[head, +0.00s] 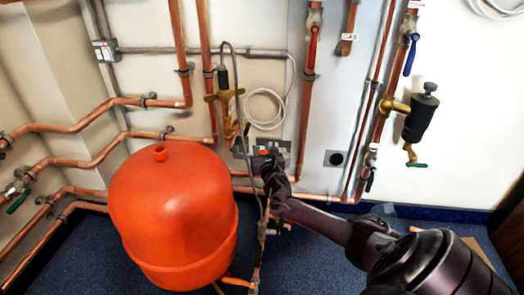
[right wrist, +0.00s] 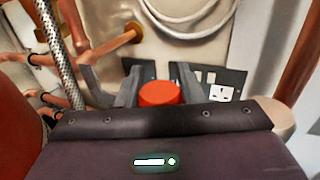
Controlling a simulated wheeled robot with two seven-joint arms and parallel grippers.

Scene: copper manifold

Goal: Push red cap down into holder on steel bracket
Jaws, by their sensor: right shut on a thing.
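The red cap (right wrist: 160,93) sits between the two fingers of my right gripper (right wrist: 157,85) in the right wrist view, and the gripper is shut on it. In the head view the right gripper (head: 268,160) is in front of the wall, just right of the red tank, with a little of the red cap (head: 263,153) showing. A grey metal piece (right wrist: 95,88) shows beside the left finger in the right wrist view; I cannot tell whether it is the steel bracket. The holder is not clearly visible, and I cannot tell whether the cap touches it. My left gripper is not in view.
A large red tank (head: 175,215) stands close left of my right gripper. A braided hose (right wrist: 58,50) runs near the gripper's left side. Wall sockets (right wrist: 222,88) and a coiled white cable (head: 266,107) are behind. Copper pipes line the wall. Blue carpet lies below.

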